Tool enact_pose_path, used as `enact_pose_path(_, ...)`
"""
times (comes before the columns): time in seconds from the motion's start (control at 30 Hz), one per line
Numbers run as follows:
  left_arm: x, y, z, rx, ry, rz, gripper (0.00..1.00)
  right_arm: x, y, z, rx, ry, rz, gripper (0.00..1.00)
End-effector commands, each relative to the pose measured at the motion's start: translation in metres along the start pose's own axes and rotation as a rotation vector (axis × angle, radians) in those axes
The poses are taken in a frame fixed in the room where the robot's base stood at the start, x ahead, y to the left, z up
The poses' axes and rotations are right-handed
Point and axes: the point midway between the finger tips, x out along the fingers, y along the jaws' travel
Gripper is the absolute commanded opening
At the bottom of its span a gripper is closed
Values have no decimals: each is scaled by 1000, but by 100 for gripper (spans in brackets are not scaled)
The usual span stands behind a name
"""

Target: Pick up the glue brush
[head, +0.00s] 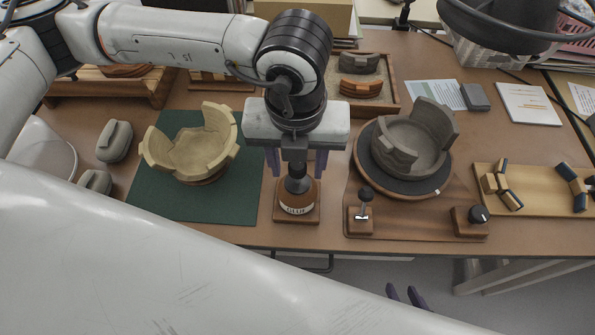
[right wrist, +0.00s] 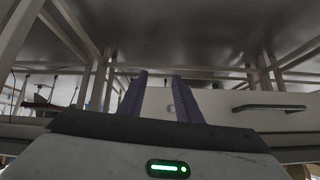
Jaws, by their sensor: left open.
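The glue pot (head: 296,205), brown with a pale GLUE label, stands on a small wooden base at the table's front. A dark tapered piece (head: 297,184), seemingly the glue brush or its collar, rises from its mouth. Its upper part is hidden behind my left gripper, so I cannot tell the brush's handle apart. My left gripper (head: 297,163) is right above the pot, its purple fingers spread wide to either side. My right gripper (head: 407,296) is low, in front of the table edge. In the right wrist view its fingers (right wrist: 159,97) are apart with nothing between them.
A partly built yellowish bowl (head: 190,150) sits on a green mat (head: 150,205) to the left. A grey bowl (head: 410,145) sits on a dark turntable (head: 430,185) to the right. A wooden board (head: 535,200) with clamps lies far right. A sherd tray (head: 389,98) is behind.

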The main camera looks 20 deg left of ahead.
Motion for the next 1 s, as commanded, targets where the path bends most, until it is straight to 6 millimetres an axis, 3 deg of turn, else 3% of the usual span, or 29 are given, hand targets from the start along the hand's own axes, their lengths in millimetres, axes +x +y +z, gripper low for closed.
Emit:
enact_pose_path(0.27,3,0,0,0,-1,0,44,0,0,0,1,0,1,31)
enact_pose_path(0.47,3,0,0,0,0,0,11,0,0,-2,0,4,1,31)
enact_pose_path(0.77,1,0,0,0,-1,-1,11,-1,0,-3,0,8,0,31)
enact_pose_path(1.0,-32,-1,5,1,-4,-4,11,1,0,-2,-1,9,-1,31)
